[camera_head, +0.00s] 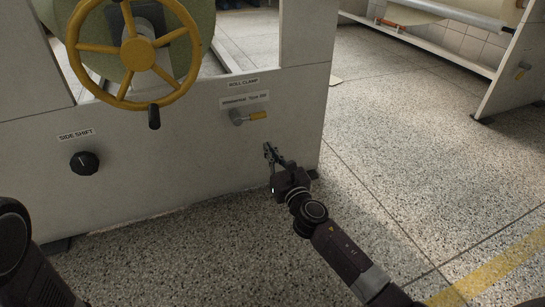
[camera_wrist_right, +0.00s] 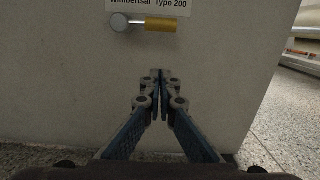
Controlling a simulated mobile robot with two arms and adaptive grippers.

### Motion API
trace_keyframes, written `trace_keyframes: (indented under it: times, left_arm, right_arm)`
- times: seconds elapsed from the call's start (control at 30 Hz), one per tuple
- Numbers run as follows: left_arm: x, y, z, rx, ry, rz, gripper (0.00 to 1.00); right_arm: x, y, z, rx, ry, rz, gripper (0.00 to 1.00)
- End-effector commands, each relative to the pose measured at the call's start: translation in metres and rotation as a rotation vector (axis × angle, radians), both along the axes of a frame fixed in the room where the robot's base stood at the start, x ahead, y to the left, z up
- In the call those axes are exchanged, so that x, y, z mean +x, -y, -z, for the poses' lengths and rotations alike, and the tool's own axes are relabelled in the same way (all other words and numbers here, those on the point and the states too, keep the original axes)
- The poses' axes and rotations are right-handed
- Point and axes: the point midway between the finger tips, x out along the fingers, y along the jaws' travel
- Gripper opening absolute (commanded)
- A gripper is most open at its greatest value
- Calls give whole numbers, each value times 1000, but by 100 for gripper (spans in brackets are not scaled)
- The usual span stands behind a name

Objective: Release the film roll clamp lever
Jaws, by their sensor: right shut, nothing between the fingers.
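The roll clamp lever (camera_head: 250,117) sits on the grey machine panel under the ROLL CLAMP label (camera_head: 243,83). It has a grey round hub and a yellow handle pointing right, roughly horizontal. In the right wrist view the lever (camera_wrist_right: 160,25) shows near the top, its yellow handle above the fingertips. My right gripper (camera_head: 268,150) is below and slightly right of the lever, apart from it. Its fingers (camera_wrist_right: 159,74) are together with nothing between them. Part of a dark arm shows at the lower left of the head view, but no left gripper fingers are visible.
A yellow handwheel (camera_head: 138,54) and a black SIDE SHIFT knob (camera_head: 84,163) are on the same panel, left of the lever. Another machine (camera_head: 510,65) stands at the upper right. The speckled floor (camera_head: 400,150) between them is clear.

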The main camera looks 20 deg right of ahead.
Motion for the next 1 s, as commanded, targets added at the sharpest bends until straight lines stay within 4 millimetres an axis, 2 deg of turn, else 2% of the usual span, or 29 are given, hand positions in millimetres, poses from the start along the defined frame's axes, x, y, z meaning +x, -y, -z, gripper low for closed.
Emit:
trace_keyframes:
  times: [0.03,0.27,0.3,0.5,1.0]
  left_arm:
    - [0,0,6,0,-1,0,0]
    - [1,0,21,0,-1,0,0]
    - [1,0,4,1,-3,-1,0]
    - [0,1,-14,1,2,0,0]
    - [1,0,-17,1,-2,-1,0]
  right_arm:
    - [12,-1,1,1,3,0,0]
    - [56,-2,-1,2,2,1,0]
    - [55,-2,-17,1,1,0,0]
    - [58,-3,-36,1,0,0,0]
    - [59,-3,-41,2,0,0,0]
